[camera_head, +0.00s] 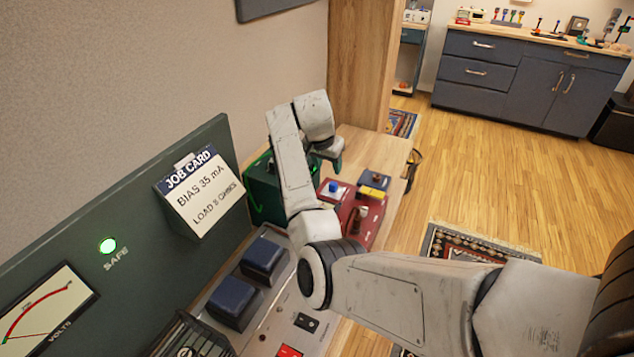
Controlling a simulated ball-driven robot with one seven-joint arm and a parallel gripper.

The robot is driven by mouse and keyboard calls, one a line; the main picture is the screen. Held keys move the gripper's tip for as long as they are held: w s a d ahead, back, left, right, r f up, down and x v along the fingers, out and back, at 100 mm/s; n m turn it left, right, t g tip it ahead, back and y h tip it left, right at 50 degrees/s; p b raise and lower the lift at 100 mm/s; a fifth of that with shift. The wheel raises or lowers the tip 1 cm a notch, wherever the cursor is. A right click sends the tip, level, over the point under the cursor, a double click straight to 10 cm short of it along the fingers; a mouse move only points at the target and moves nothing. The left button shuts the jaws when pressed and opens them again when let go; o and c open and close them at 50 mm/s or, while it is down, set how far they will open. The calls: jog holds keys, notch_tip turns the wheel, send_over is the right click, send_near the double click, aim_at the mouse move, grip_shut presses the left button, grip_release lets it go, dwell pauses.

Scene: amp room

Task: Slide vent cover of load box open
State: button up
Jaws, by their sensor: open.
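A dark green box (263,192) stands on the bench behind my arm and is probably the load box; no label on it is readable. My forearm covers much of it, and I cannot make out its vent cover or how far that is open. My gripper (333,158) points down at the right of the green box, above the far end of the bench. It is open. Its fingers are small and partly hidden by the hand, and I cannot tell whether they touch anything.
A red box (354,215) with a blue knob sits right of my forearm. A grey chassis with dark blue blocks (232,301) is nearer. A green panel (60,262) with a job card (202,193) stands left. A wooden post (358,65) rises behind.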

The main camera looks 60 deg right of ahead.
aim_at(333, 183)
jog(key=x, duration=1)
jog(key=shift+f+p, duration=0.1)
jog(key=shift+p, duration=0.2)
jog(key=shift+c, duration=0.4)
grip_shut()
